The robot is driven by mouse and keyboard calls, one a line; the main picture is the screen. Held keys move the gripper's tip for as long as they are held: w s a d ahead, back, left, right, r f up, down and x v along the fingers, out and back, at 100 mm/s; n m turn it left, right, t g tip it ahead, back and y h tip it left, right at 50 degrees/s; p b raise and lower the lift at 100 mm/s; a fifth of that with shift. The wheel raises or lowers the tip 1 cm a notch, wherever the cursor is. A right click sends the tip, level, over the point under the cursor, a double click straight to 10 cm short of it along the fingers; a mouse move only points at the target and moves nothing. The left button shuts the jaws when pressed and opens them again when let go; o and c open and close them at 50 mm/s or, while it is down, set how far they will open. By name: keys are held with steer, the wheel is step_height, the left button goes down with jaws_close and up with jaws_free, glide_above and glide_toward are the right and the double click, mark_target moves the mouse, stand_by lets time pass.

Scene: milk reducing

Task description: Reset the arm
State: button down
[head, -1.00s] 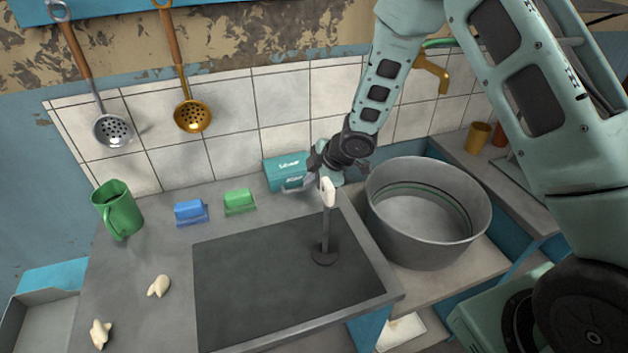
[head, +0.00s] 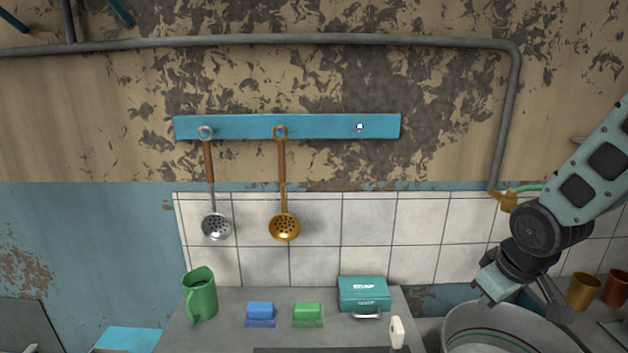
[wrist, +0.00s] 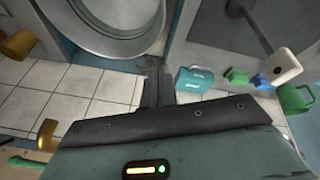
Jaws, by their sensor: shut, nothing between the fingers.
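My gripper (head: 553,300) hangs at the right in the head view, above the large grey metal pot (head: 510,330). Its two dark fingers are together and hold nothing; they also show in the wrist view (wrist: 158,85). My arm reaches in from the right edge. A tool with a white handle (head: 397,331) stands to the left of the pot, apart from my gripper. In the wrist view its white handle (wrist: 285,66) is at the right, and its shaft runs up to the dark stovetop-like surface (wrist: 212,40).
A teal box (head: 363,293), a green block (head: 308,314), a blue block (head: 261,314) and a green mug (head: 200,296) stand along the counter. Two skimmers hang from a blue rail (head: 330,127). A brass tap (head: 505,200) and cups (head: 582,291) are near my arm.

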steer(key=s+r+m+g, duration=0.1)
steer(key=s+r+m, duration=0.3)
steer(key=s, duration=0.5)
steer(key=s+a+n+g, duration=0.3)
steer(key=s+a+n, duration=0.4)
steer(key=s+a, duration=0.6)
steer(key=a+r, duration=0.1)
steer(key=a, duration=0.3)
steer(key=shift+a+y, duration=0.15)
steer(key=shift+y, duration=0.25)
steer(key=shift+s+a, duration=0.1)
